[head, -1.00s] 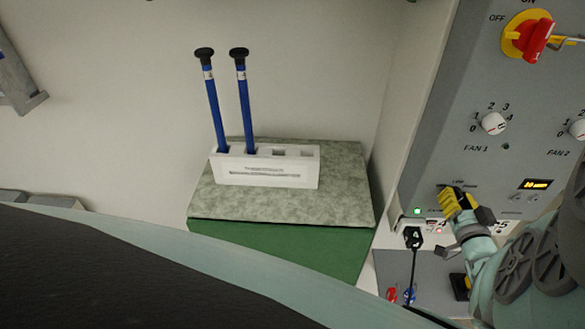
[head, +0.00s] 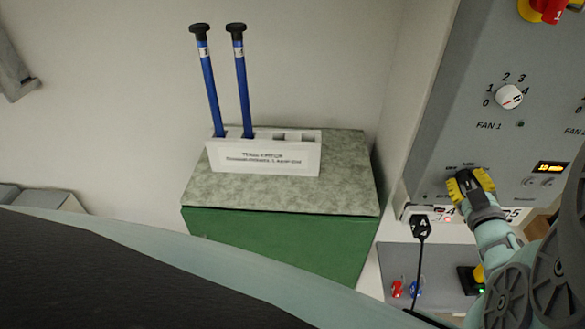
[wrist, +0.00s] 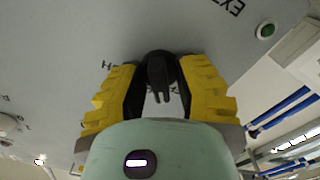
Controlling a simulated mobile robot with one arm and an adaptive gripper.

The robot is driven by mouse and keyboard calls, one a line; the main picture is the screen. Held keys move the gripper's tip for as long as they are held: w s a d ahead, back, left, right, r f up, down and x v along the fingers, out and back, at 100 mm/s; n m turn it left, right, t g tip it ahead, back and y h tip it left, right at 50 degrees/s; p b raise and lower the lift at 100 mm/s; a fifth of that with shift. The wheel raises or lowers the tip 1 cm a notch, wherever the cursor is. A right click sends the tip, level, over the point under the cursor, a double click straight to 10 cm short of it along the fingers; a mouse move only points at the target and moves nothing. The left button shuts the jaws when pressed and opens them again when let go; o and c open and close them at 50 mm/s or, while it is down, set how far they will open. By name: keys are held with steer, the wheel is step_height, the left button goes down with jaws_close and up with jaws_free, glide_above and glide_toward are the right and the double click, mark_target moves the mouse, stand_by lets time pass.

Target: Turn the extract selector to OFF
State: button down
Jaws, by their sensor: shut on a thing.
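The extract selector (wrist: 158,72) is a black knob on the grey control panel (head: 440,140). In the wrist view it stands between the two yellow-padded fingers of my gripper (wrist: 158,90), which are shut on it. The upside-down panel lettering around it is partly covered by the fingers, so I cannot read which setting it points to. In the head view my gripper (head: 470,185) is against the lower part of the panel and hides the selector.
The FAN 1 knob (head: 509,96) and a red-and-yellow switch (head: 545,8) are higher on the panel. An amber display (head: 552,168) is right of my gripper. Below are a black plug (head: 420,226) with a cable. A white rack (head: 265,155) holding two blue rods stands left.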

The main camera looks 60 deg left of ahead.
steer(key=n+b, duration=0.1)
steer(key=n, duration=0.1)
steer(key=n+b, duration=0.1)
steer(key=b, duration=0.1)
steer(key=shift+s+a+f+n, duration=0.1)
steer(key=shift+f+n, duration=0.1)
steer(key=shift+n, duration=0.2)
steer(key=shift+r+n+b, duration=0.15)
steer(key=shift+n+b, duration=0.45)
steer(key=c, duration=1)
jaws_free()
steer(key=shift+a, duration=0.1)
steer(key=shift+s+d, duration=0.2)
steer(key=shift+d, duration=0.35)
steer(key=v, duration=1.1)
steer(key=shift+s+a, duration=0.1)
